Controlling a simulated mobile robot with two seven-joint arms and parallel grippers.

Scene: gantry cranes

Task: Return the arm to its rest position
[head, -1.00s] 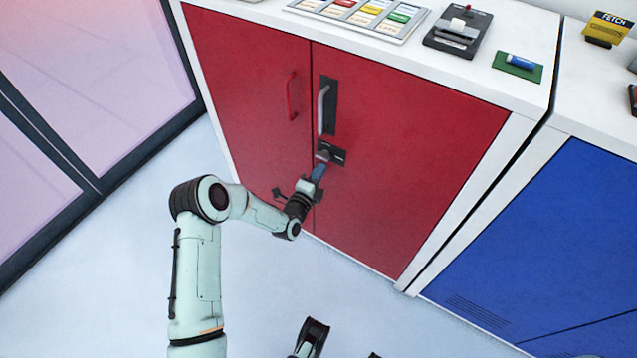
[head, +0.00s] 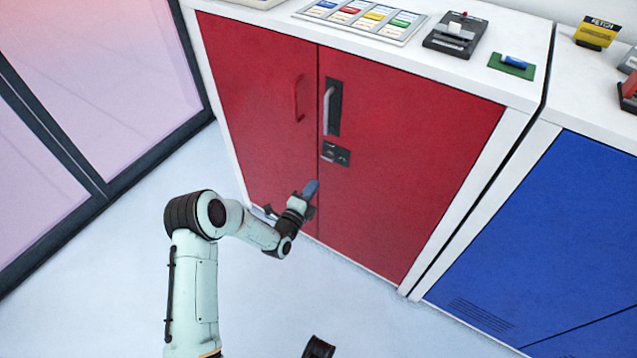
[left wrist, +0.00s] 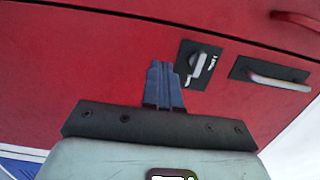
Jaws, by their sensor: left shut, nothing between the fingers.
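My left arm comes in from the left in the head view. Its gripper (head: 310,190) is shut and empty, in front of the red cabinet (head: 420,150) and below the black latch plate (head: 335,153). In the left wrist view the blue fingers (left wrist: 163,85) are together, with the latch (left wrist: 197,66) just beyond them to the right. The fingers appear apart from the latch. My right gripper cannot be made out; only a dark piece of my own body shows at the bottom edge of the head view.
The red doors have a grey handle (head: 328,110) and a red handle (head: 298,99), both shut. A blue cabinet (head: 545,240) stands to the right. A card tray (head: 400,38) and a switch box (head: 455,35) sit on top. The pale floor is clear in front.

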